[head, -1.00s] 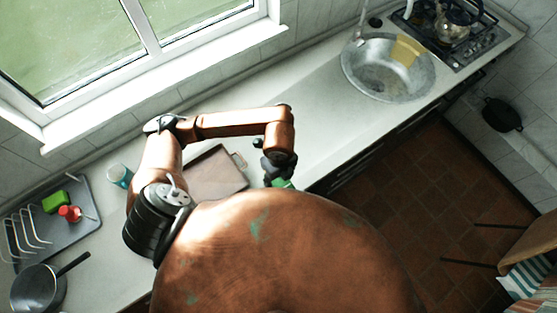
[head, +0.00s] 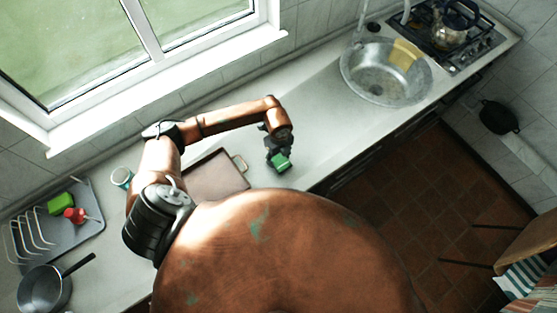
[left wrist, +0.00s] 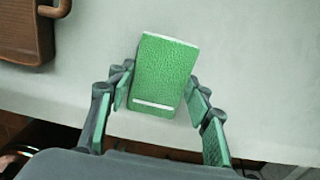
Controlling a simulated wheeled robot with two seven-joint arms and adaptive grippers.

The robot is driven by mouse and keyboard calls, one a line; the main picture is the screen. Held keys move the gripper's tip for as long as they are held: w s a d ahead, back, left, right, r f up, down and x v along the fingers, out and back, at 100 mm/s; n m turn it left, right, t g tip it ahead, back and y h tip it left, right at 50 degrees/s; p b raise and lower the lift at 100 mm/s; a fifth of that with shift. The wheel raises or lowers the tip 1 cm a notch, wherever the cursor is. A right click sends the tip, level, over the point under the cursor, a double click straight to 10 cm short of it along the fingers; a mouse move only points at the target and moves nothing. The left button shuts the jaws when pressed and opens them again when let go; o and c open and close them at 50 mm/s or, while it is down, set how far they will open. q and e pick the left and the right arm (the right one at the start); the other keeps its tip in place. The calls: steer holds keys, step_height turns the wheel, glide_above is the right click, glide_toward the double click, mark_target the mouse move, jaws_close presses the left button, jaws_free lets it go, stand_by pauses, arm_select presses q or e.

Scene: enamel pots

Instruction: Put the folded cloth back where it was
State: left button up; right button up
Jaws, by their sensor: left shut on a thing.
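The folded cloth (head: 281,163) is a small green block-shaped bundle with a white stripe and a pale edge. It shows large in the left wrist view (left wrist: 162,75), between the fingers. My left gripper (head: 277,157) is shut on it, over the light worktop to the right of the brown tray. In the left wrist view the left gripper's green-padded fingers (left wrist: 160,95) stand on both sides of the cloth. I cannot tell whether the cloth touches the worktop. My right gripper is not in view.
The brown tray (head: 215,178) with a handle lies left of the gripper. A cup (head: 121,178), a grey drying rack (head: 85,236) and a pan (head: 44,290) are further left. The sink (head: 372,84) and hob (head: 468,42) are at upper right. Worktop between tray and sink is clear.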

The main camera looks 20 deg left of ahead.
mark_target(279, 160)
arm_select(q)
step_height(279, 160, down, 2)
steer(key=shift+s+d+p, duration=0.1)
steer(key=shift+p, duration=0.2)
steer(key=shift+f, duration=0.2)
steer(key=o, duration=1.1)
steer(key=shift+f, duration=0.1)
steer(key=shift+r, duration=0.2)
step_height(279, 160, up, 12)
steer(key=b, duration=0.2)
